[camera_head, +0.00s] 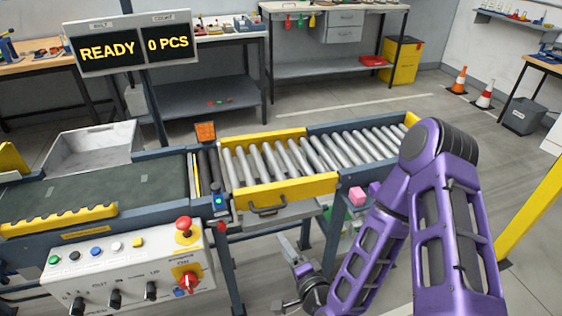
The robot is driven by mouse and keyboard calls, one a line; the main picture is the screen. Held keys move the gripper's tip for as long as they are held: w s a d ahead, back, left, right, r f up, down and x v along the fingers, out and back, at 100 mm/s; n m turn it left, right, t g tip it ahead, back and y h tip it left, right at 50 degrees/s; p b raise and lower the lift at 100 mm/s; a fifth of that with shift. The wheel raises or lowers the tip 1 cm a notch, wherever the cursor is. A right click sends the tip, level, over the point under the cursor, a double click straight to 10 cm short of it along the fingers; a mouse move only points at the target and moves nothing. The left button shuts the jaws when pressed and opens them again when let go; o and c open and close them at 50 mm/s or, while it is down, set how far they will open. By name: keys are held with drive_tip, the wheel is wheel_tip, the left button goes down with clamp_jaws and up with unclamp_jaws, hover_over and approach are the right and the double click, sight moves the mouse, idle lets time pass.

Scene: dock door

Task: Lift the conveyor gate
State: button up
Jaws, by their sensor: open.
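The conveyor gate (300,190) is a roller section with yellow side rails, in the middle of the view. It lies level, in line with the conveyor on both sides. A dark handle (268,209) sits on its near yellow rail, toward the left end. My gripper (279,272) is low in the view, below and slightly right of the handle, apart from it. Its grey fingers are spread, with nothing seen between them. My purple arm covers the area to the right and hides part of the conveyor's right end.
A belt conveyor (110,187) runs to the left. A control box (125,270) with a red emergency button (184,226) stands at lower left. A conveyor leg (232,270) is left of my gripper. The floor behind is open.

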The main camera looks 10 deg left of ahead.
sight(272, 209)
drive_tip(key=w+a+m, duration=0.1)
drive_tip(key=w+a, duration=0.1)
drive_tip(key=w, duration=0.2)
drive_tip(key=w+a+f+m, duration=0.1)
drive_tip(key=w+a, duration=0.2)
drive_tip(key=w, duration=0.2)
drive_tip(key=w+a+f+m+t+h, duration=0.1)
drive_tip(key=w+a, duration=0.1)
drive_tip(key=w, duration=0.2)
drive_tip(key=shift+w+a+f, duration=0.15)
drive_tip(key=shift+w+a, duration=0.1)
drive_tip(key=shift+w, duration=0.1)
drive_tip(key=shift+c, duration=0.4)
clamp_jaws()
idle(0.8)
